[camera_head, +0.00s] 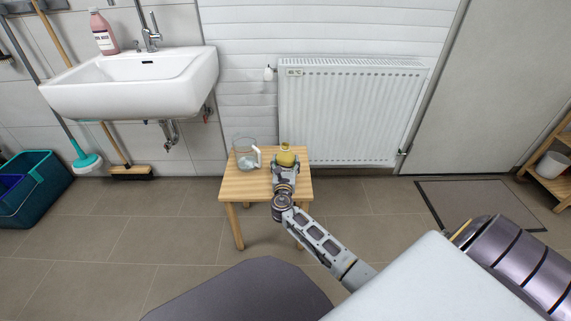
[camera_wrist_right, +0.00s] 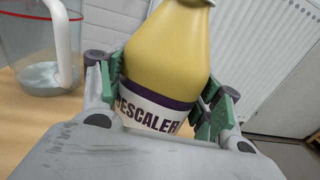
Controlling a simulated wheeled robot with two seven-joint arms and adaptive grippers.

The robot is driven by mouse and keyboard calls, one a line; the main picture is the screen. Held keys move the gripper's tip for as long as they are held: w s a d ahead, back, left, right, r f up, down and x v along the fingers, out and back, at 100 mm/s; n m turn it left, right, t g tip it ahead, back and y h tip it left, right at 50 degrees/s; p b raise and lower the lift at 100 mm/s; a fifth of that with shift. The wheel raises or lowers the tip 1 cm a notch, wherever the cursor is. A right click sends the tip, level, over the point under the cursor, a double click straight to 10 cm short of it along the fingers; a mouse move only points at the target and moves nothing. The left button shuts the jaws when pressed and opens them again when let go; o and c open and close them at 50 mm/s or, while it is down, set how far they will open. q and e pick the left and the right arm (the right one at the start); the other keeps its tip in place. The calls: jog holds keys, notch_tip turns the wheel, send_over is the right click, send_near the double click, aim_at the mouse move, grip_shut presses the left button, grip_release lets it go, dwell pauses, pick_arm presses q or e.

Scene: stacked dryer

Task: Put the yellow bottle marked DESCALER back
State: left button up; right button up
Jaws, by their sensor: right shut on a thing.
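The yellow bottle (camera_head: 286,158) is at the right side of a small wooden table, in front of the radiator. In the right wrist view the yellow bottle (camera_wrist_right: 165,55) fills the middle, and its white and purple label reads DESCALER. My right gripper (camera_head: 286,170) is shut on the bottle, with a green-padded finger on each side at label height in the wrist view (camera_wrist_right: 160,100). The bottle's base is hidden behind the gripper, so I cannot tell whether it touches the table. My left gripper is not in view.
The wooden table (camera_head: 242,188) also holds a clear jug (camera_head: 245,152) with a white handle, left of the bottle. A white radiator (camera_head: 345,110) is behind. A sink (camera_head: 140,85) with a pink bottle (camera_head: 103,33) is at left. Open tiled floor surrounds the table.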

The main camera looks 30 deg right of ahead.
jog(key=o, duration=1.1)
jog(key=shift+o, duration=0.2)
jog(key=shift+s+a+p, duration=0.3)
jog(key=shift+s+a, duration=0.05)
jog(key=shift+s, duration=0.1)
jog(key=p+v, duration=0.1)
jog(key=v, duration=0.3)
jog(key=shift+s+a+r, duration=0.1)
jog(key=shift+s+a, duration=0.1)
jog(key=shift+s, duration=0.1)
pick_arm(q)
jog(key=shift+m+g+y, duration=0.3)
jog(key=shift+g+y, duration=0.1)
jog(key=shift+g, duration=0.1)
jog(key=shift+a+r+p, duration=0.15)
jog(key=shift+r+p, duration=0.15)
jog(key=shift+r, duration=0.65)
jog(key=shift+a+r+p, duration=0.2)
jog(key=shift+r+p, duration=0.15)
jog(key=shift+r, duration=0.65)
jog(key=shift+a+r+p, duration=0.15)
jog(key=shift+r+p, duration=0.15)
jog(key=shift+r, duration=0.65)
pick_arm(e)
send_near(285, 168)
jog(key=shift+w+d+r, duration=0.2)
jog(key=shift+w+d, duration=0.05)
jog(key=shift+w, duration=0.1)
